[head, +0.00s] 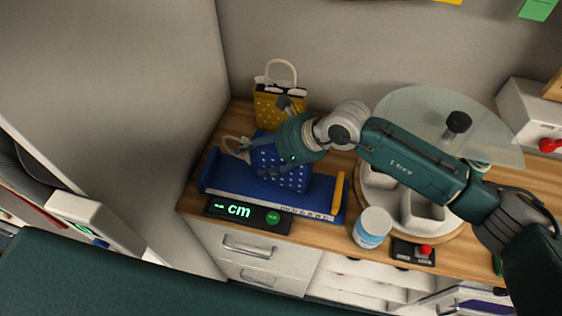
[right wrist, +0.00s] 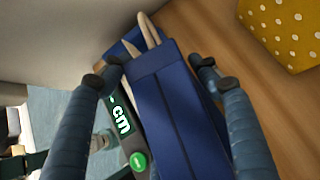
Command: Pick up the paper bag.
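A blue paper bag with white dots (head: 290,177) and pale handles stands on the blue measuring board at the left of the counter. In the right wrist view the blue bag (right wrist: 168,110) shows its plain side between my fingers. My right gripper (head: 262,138) is over the bag and hides part of it. In the right wrist view the right gripper (right wrist: 155,72) is open, with a fingertip on each side of the bag; contact cannot be told. A second paper bag, yellow with white dots (head: 272,112), stands behind near the wall. My left gripper is not in view.
The blue board (head: 240,188) has a display reading "-- cm" (head: 236,211) at its front. A white jar with a blue label (head: 372,228) and a round tray (head: 448,236) stand to the right. A grey wall panel (head: 120,90) closes off the left.

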